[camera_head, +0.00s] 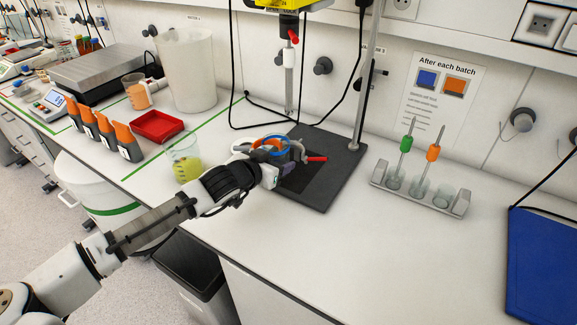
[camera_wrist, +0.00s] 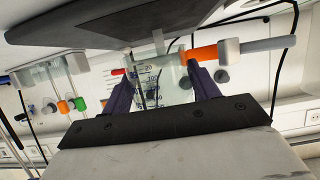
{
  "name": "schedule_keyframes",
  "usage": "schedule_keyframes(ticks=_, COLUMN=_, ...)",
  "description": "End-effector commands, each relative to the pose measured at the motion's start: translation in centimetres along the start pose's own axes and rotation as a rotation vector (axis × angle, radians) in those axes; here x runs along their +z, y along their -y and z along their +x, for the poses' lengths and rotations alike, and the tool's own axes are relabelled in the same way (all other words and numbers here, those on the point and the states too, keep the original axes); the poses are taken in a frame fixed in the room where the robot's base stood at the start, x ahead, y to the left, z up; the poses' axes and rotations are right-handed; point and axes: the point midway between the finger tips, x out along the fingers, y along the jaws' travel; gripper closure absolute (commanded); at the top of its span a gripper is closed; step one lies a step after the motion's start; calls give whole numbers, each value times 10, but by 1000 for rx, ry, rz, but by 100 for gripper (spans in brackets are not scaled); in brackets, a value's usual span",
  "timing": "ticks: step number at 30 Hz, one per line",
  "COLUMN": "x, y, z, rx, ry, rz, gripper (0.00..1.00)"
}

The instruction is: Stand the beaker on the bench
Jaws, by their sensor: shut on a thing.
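My gripper (camera_wrist: 162,75) is shut on a clear glass beaker (camera_wrist: 168,90) with graduation marks, seen between its two dark fingers in the wrist view. In the head view my gripper (camera_head: 288,152) is over the dark base plate (camera_head: 322,190) of a stand on the bench (camera_head: 265,235). The held beaker is mostly hidden there by the gripper and nearby coloured parts. I cannot tell whether it touches the plate. Another beaker (camera_head: 184,160), with yellow liquid, stands on the bench left of my gripper.
A stand with a yellow-topped mixer (camera_head: 290,62) rises behind my gripper. A rack (camera_head: 417,190) with green- and orange-handled tools stands to the right. A red tray (camera_head: 157,125) and a large white container (camera_head: 187,70) are to the left.

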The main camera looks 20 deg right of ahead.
Motion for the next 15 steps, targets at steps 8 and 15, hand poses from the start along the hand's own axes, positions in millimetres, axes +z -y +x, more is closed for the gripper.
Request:
schedule_keyframes(ticks=8, x=4, y=0, z=39, rx=-1, ry=0, rz=0, gripper=86)
schedule_keyframes(ticks=15, x=10, y=-1, z=66, rx=1, ry=0, rz=1, gripper=86)
